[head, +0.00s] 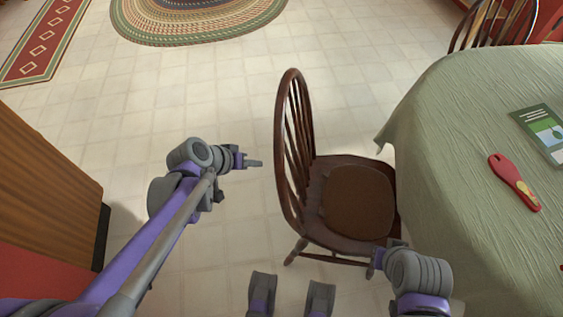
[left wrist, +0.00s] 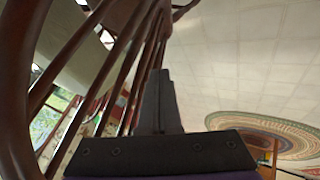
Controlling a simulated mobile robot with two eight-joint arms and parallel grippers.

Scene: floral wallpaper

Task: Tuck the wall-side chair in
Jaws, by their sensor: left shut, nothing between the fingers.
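A dark wooden chair (head: 290,160) with a spindle back and a brown seat pad (head: 358,204) stands at the left side of the table (head: 440,130), its seat facing the table and its front edge near the hanging cloth. My left gripper (head: 255,163) is shut and empty, just left of the chair back and apart from it in the head view. In the left wrist view, its closed fingers (left wrist: 158,100) point up beside the chair's spindles (left wrist: 100,75). My right gripper (head: 376,262) is by the near corner of the seat; its fingers are too unclear to judge.
A second spindle-back chair (head: 495,22) stands at the table's far side. A red handled item (head: 514,182) and a green booklet (head: 545,132) lie on the tablecloth. A wooden cabinet (head: 45,180) stands at left. An oval rug (head: 195,22) lies beyond clear tiled floor.

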